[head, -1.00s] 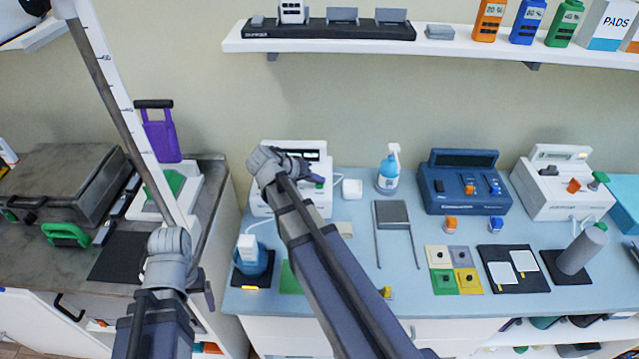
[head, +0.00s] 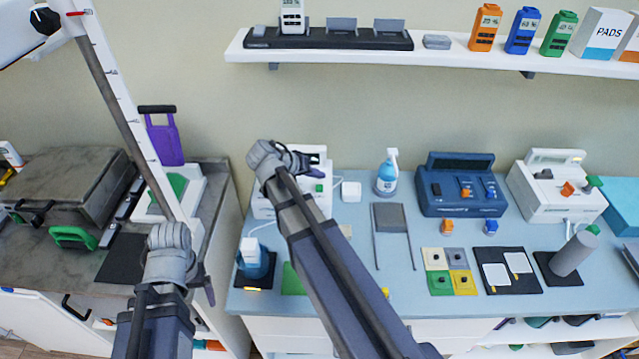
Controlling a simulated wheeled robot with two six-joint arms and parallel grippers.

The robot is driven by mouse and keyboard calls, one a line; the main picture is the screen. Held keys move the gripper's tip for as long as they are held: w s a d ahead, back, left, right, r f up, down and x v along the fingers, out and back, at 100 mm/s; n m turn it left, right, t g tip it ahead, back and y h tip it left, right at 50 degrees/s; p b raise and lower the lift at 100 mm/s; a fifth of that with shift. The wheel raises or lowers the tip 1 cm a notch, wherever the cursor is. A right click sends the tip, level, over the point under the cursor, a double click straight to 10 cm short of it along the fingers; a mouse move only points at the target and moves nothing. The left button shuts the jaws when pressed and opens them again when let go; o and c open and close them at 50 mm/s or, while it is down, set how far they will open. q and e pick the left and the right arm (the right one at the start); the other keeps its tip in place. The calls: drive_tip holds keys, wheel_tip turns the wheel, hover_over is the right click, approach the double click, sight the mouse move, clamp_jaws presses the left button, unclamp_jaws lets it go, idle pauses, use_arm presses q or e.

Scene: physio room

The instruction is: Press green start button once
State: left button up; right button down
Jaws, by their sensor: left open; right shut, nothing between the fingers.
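A white device (head: 318,207) stands at the back left of the blue worktop, partly hidden by my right arm. A small green button (head: 319,188) shows on its front. My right gripper (head: 318,173) is shut and empty, just above the button in the picture. The button is visible below the fingers, and I see no contact. My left gripper (head: 208,290) is low at the left, near the gap between the two counters. It is open, with its fingers mostly hidden behind its wrist.
A white box (head: 351,192) and a blue spray bottle (head: 387,178) stand right of the device. A blue device (head: 462,203) and another white device (head: 545,206) stand further right. A shelf (head: 430,55) spans above. A tall white post (head: 130,115) rises at left.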

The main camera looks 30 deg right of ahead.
sight(317, 190)
drive_tip(key=shift+r+p, duration=1.2)
drive_tip(key=shift+r, duration=0.35)
